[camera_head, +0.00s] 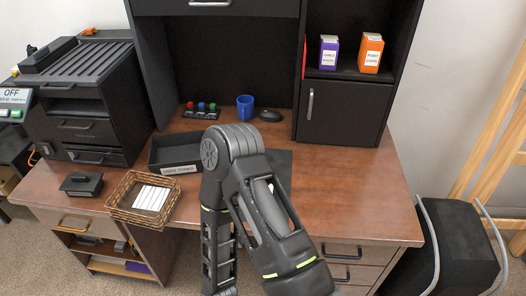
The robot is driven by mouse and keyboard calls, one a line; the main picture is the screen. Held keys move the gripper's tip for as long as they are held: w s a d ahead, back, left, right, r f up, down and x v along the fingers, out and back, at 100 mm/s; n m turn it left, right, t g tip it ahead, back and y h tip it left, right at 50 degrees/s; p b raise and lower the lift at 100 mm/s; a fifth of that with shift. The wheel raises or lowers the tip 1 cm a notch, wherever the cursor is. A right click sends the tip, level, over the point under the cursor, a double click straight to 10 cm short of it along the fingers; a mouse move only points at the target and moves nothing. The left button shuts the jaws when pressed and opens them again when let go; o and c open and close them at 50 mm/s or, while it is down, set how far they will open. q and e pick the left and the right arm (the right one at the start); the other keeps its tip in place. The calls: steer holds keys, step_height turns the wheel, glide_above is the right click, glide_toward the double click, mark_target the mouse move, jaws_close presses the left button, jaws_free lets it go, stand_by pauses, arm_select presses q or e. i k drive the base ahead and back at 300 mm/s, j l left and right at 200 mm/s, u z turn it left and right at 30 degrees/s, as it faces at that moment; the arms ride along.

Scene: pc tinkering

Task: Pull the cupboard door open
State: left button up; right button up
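The black cupboard door (345,114) is at the right of the desk, below an open shelf. It looks shut. Its silver upright handle (310,104) is on the door's left side, with nothing touching it. One of my arms is folded up in the lower middle of the head view, with its bend over the desk in front of and left of the door. Neither of my grippers shows in the frame.
The brown desktop (365,180) is clear in front of the door. A computer mouse (270,115) and a blue mug (245,107) stand left of it. Two boxes, purple (328,55) and orange (370,57), stand on the shelf above. A wicker basket (118,210) is at the left.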

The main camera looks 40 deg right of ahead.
mark_target(331, 113)
steer(key=z, duration=2.15)
steer(key=l, duration=0.4)
